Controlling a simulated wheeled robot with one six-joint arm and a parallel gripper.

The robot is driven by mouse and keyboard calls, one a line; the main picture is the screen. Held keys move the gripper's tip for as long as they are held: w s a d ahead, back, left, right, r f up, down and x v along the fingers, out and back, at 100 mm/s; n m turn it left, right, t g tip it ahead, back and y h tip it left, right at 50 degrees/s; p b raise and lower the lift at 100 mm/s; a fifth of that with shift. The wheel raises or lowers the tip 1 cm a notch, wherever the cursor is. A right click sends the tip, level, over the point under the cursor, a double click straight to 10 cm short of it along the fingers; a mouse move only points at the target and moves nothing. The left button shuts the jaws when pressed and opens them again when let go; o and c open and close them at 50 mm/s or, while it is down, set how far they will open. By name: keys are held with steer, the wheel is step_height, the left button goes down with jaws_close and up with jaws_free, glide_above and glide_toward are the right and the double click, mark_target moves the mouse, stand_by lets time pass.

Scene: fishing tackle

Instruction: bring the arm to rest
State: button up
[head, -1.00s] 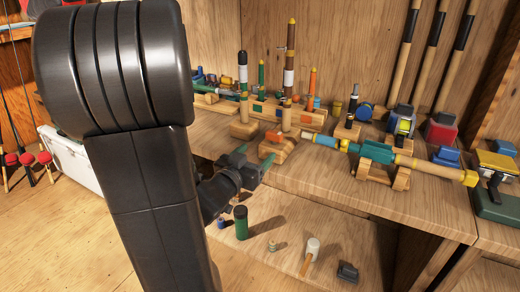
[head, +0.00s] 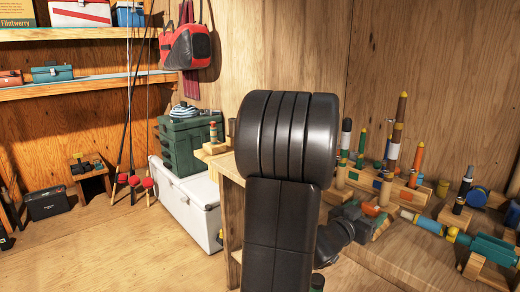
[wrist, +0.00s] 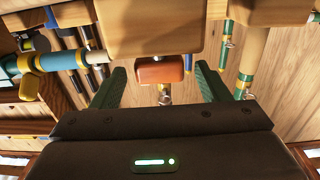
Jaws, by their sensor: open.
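My arm (head: 280,220) stands dark and upright in the middle of the head view, with its wrist (head: 335,235) bent out to the right beside the workbench. My gripper (wrist: 161,72) shows in the wrist view with its two green fingers apart. A small orange-red block (wrist: 161,70) appears in the gap between them, against a larger wooden block (wrist: 150,28). I see no contact between the fingers and the block. In the head view, the fingertips are hidden or too small to tell.
Floats and rod pieces on wooden holders crowd the bench (head: 375,262) at right, close to my wrist. A white cooler (head: 190,205) and green tackle box (head: 190,145) stand at left. Rods (head: 132,110) lean by the wall.

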mark_target(373, 206)
steer(key=x, duration=0.4)
steer(key=shift+w+d+f, duration=0.1)
steer(key=shift+d, duration=0.1)
steer(key=shift+a, duration=0.1)
stand_by(0.3)
